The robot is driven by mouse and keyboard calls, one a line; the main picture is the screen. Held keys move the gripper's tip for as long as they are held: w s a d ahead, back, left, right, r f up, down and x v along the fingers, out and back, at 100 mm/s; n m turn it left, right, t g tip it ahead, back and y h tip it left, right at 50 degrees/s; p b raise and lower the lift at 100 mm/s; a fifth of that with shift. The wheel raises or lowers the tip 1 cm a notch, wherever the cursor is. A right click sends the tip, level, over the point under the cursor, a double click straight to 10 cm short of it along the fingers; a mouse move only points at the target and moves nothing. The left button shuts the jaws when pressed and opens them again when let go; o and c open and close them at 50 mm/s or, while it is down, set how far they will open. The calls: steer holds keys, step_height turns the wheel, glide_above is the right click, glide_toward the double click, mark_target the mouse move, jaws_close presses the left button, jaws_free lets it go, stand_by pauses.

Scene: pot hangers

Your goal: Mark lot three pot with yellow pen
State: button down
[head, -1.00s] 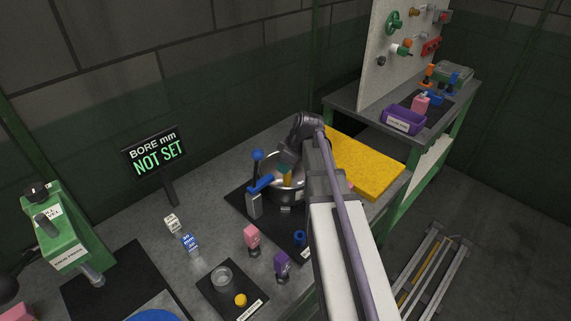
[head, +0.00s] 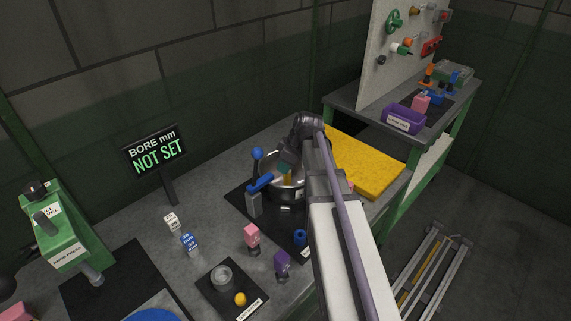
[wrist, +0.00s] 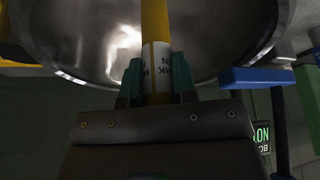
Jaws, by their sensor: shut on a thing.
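My gripper (wrist: 157,85) is shut on the yellow pen (wrist: 155,28), which has a white band with partly readable lettering. In the wrist view the pen points away from the jaws toward the shiny steel pot (wrist: 95,35). In the head view the gripper is over the pot (head: 283,193), and the pen (head: 288,178) shows as a small yellow piece in front of the pot's inner wall. I cannot tell whether the pen tip touches the pot. Any lot label on the pot is too small to read.
A blue-handled clamp (head: 258,187) stands close to the pot's left side on a black mat (head: 238,207). A yellow slab (head: 365,160) lies to the right. A sign (head: 157,153) reads "BORE mm NOT SET".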

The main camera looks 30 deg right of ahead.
stand_by(0.3)
step_height(320, 180, up, 16)
steer(key=p, duration=1.6)
step_height(320, 180, down, 5)
steer(key=b, duration=0.5)
steer(key=shift+r+p, duration=0.4)
